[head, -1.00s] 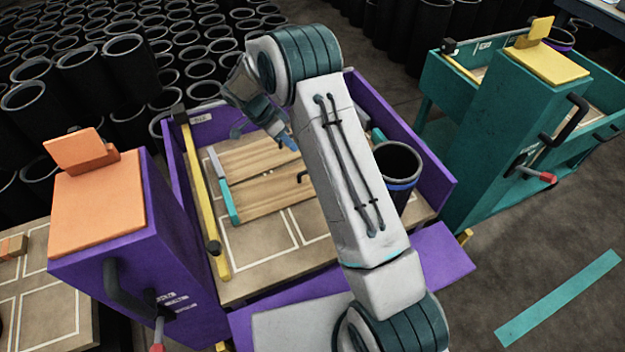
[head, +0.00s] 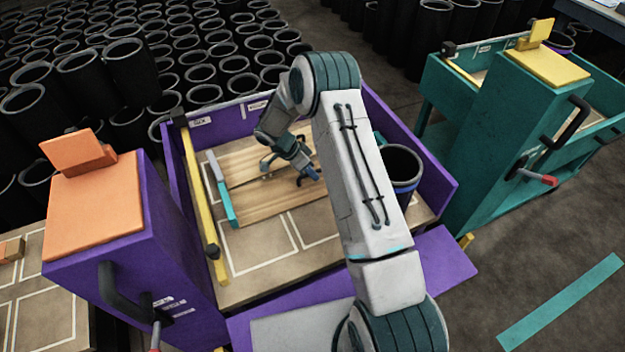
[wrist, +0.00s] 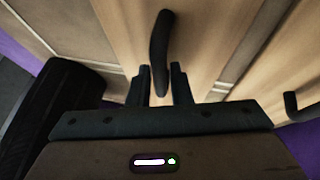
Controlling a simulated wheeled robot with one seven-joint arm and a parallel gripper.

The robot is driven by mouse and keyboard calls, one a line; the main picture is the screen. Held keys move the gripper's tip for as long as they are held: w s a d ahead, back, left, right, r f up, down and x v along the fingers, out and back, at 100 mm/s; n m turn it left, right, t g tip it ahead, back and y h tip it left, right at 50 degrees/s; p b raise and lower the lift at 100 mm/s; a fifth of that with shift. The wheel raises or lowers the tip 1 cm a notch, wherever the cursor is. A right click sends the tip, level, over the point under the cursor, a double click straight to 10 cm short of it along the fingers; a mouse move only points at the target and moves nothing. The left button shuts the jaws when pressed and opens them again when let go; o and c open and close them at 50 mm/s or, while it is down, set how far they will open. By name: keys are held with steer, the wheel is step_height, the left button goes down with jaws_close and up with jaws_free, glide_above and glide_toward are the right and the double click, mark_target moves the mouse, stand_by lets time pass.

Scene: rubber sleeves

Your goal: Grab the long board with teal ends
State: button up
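The long board (head: 262,200) is pale wood and lies flat in the purple cart. My arm hides part of the board. In the wrist view the wood (wrist: 215,40) fills the middle, with a black bar handle (wrist: 161,40) on it. My gripper (wrist: 161,67) is open, its two dark fingers on either side of the handle's near end, with gaps. I cannot tell how far above the board the fingertips are.
A black sleeve with a blue band (head: 402,170) stands at the right, close to my arm. A yellow bar (head: 200,200) runs along the left. Bare cart floor (head: 270,265) lies in front.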

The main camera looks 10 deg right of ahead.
steer(key=shift+d+f, duration=0.25)
steer(key=shift+f, duration=0.15)
jaws_close()
steer(key=shift+r, duration=0.1)
